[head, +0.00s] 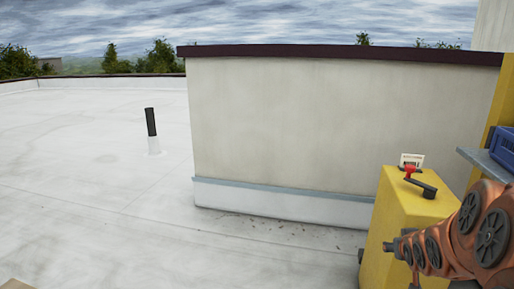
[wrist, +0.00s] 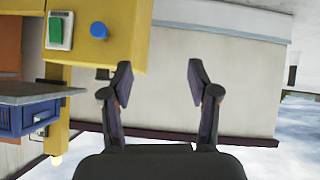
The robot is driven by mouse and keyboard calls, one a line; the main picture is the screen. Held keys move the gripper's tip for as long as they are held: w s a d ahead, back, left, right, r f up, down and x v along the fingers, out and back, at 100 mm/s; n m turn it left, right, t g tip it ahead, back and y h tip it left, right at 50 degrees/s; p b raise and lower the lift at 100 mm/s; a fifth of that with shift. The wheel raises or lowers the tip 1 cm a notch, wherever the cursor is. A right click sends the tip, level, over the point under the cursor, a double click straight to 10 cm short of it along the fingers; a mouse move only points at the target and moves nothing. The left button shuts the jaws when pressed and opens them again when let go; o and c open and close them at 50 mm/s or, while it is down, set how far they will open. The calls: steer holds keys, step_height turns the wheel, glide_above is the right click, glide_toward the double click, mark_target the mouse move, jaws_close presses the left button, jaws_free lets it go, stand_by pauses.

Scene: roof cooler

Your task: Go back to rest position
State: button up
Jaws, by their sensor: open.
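My gripper (wrist: 159,68) shows in the wrist view with its two dark fingers spread apart. It is open, with nothing between the fingers. The wrist view is upside down, with the sky at the bottom. Beyond the fingers it shows a pale wall (wrist: 185,95). In the head view my orange arm reaches in from the lower right, in front of a yellow cabinet (head: 392,225). My gripper's fingers cannot be made out clearly there.
The yellow cabinet carries a dark lever with a red part (head: 410,172). A blue crate (head: 503,148) sits on a grey shelf (head: 480,159) at the right edge. The wrist view shows a blue knob (wrist: 99,30) and a green switch (wrist: 56,30). The white roof (head: 90,190) is open at left, apart from a dark pipe (head: 150,122).

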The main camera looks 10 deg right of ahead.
steer(key=s+a+r+n+g+y+p, duration=0.1)
steer(key=s+a+r+g+p, duration=0.4)
steer(key=s+a+r+p, duration=0.6)
steer(key=s+a+r+n+g+y+p, duration=0.2)
steer(key=s+a+r+g+p, duration=0.3)
steer(key=s+a+r+p, duration=0.6)
steer(key=s+a+y, duration=0.1)
steer(key=s+a, duration=0.5)
steer(key=a, duration=0.1)
steer(key=shift+s+a+r+n+g+y, duration=0.15)
steer(key=shift+s+a+n+g+y, duration=0.15)
steer(key=shift+s+a+g+y, duration=0.1)
steer(key=shift+s+a, duration=0.1)
steer(key=shift+s, duration=0.05)
